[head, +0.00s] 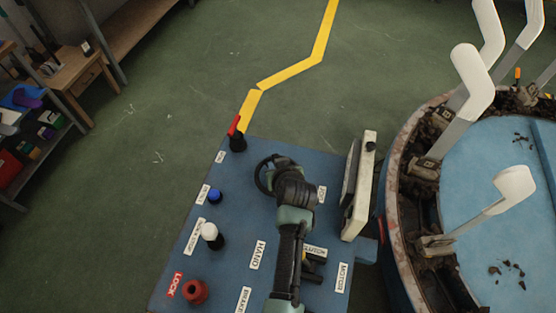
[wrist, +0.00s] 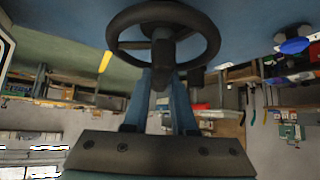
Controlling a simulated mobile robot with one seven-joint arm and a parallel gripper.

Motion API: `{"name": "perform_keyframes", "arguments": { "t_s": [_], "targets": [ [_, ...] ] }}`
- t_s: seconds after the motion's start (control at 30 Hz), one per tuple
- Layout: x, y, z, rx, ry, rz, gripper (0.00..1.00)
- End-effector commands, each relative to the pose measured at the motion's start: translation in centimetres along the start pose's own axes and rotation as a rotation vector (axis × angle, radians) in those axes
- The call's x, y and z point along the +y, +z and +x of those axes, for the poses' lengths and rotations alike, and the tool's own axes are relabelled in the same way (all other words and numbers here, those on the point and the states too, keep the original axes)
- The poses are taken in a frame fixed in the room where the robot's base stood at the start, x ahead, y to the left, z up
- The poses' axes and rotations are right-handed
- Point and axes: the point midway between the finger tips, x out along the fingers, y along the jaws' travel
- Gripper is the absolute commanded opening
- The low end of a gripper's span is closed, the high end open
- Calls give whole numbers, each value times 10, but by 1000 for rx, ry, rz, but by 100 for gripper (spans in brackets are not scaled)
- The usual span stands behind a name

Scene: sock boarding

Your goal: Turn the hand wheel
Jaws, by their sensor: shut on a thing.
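The black hand wheel (head: 259,178) is on the blue control panel (head: 225,262), near its far middle, partly hidden by my arm in the head view. In the wrist view the hand wheel (wrist: 212,45) fills the top middle, its dark ring tilted around a central hub. My gripper (wrist: 163,76) reaches it with two blue fingers, their tips at the dark part by the hub. The fingers are closed on the wheel there. In the head view the fingertips are hidden behind my wrist.
A red-handled lever (head: 235,127), a blue knob (head: 215,195), a white knob (head: 210,233) and a red LOCK knob (head: 195,291) line the panel's left side. A cream box (head: 359,188) stands at its right. A round machine with white boards (head: 468,75) is further right.

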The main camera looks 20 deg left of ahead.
Motion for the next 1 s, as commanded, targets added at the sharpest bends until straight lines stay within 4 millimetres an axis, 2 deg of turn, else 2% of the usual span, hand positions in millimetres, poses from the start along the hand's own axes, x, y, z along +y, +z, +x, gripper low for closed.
{"name": "perform_keyframes", "arguments": {
  "t_s": [0.5,1.0],
  "targets": [
    [-2,0,1,-2,263,261,0],
    [0,1,0,-5,339,341,0]
  ]
}}
